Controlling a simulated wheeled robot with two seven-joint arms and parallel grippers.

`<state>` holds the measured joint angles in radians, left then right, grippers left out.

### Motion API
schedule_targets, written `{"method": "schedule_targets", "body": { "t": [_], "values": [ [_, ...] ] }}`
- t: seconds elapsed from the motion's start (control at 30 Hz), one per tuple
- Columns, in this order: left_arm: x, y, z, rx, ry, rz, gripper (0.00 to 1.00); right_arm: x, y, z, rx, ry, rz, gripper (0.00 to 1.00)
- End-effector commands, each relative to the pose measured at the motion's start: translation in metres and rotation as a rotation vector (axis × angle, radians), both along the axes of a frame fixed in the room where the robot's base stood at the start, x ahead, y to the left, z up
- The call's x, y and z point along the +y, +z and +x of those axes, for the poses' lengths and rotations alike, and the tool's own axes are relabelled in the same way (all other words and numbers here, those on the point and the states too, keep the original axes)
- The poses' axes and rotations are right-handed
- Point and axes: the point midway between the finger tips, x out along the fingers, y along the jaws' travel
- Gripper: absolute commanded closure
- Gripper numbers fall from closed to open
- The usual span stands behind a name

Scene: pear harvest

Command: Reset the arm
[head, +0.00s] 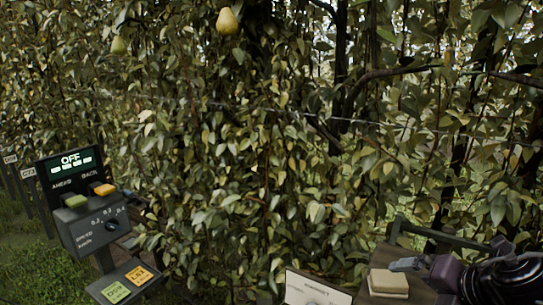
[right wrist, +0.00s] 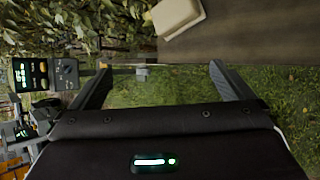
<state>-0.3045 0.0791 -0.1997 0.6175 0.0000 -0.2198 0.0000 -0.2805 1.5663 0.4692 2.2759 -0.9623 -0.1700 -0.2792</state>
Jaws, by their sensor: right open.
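My right arm comes in at the lower right of the head view, with its gripper (head: 406,264) beside a cream block (head: 388,281). In the right wrist view the two dark fingers of the right gripper (right wrist: 160,69) stand wide apart with nothing between them. The cream block (right wrist: 176,14) shows at the top of that view, beyond the fingertips and apart from them. My left gripper is in neither view. A yellow pear (head: 228,21) hangs at the top of the head view, and a greener pear (head: 118,45) hangs to its left.
A control panel (head: 76,200) reading OFF stands at the left; it also shows in the right wrist view (right wrist: 32,73). A brown board (right wrist: 240,35) bears the cream block. A white printed card (head: 314,290) stands at the bottom. Dense foliage and a wire fill the back.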

Motion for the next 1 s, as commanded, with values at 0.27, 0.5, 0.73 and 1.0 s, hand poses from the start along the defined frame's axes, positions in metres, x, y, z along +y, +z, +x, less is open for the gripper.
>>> {"method": "schedule_targets", "body": {
  "t": [0.27,0.5,0.73,1.0],
  "values": [
    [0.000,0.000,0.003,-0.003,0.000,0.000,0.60,0.005,-0.073,-0.001,-0.072,-0.503,0.470,0.00],
    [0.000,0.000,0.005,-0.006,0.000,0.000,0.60,0.011,-0.137,-0.041,0.026,-1.074,0.806,0.00],
    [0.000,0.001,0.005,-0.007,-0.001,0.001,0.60,0.035,-0.182,-0.096,0.216,-1.540,0.985,0.00],
    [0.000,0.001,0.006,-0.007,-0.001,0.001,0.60,0.077,-0.205,-0.151,0.469,-1.925,1.073,0.00]
  ]
}}
